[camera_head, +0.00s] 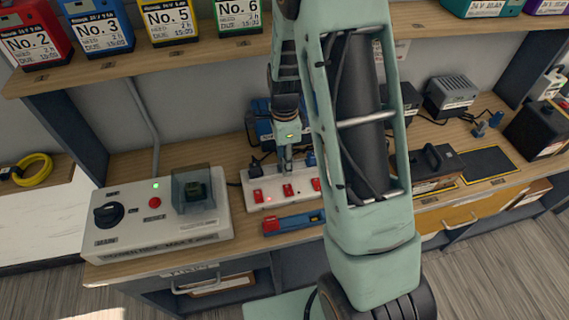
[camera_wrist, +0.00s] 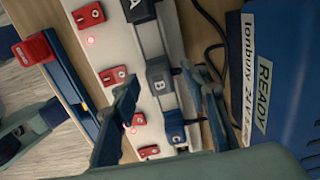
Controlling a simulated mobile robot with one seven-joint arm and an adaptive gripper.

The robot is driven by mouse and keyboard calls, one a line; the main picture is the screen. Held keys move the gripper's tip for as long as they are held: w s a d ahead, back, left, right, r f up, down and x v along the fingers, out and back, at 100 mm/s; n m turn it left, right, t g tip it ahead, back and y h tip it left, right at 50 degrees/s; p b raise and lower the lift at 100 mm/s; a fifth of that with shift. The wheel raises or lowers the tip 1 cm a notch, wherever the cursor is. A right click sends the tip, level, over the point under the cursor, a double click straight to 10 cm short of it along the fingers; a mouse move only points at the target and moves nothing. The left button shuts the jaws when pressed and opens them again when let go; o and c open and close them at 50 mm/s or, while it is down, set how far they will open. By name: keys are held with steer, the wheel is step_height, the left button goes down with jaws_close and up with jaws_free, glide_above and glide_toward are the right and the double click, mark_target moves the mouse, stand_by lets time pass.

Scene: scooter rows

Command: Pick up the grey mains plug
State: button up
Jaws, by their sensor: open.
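The grey mains plug (camera_wrist: 161,78) stands in the middle socket, marked B, of a white power strip (camera_wrist: 118,40). In the head view my gripper (camera_head: 285,160) points down over the strip (camera_head: 256,198). A black plug (camera_wrist: 138,9) sits in socket A and a blue plug (camera_wrist: 174,127) in socket C, on either side of the grey one.
Red switches (camera_wrist: 112,75) line the strip; a red light glows near A. A blue charger (camera_wrist: 285,70) marked READY stands close on the right. A red-and-blue tool (camera_head: 292,222) lies in front of the strip. A control box (camera_head: 155,225) stands left. Batteries line the shelf above.

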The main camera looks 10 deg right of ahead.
steer(key=shift+f, duration=0.4)
steer(key=shift+c, duration=0.3)
jaws_close()
steer(key=shift+r, duration=0.15)
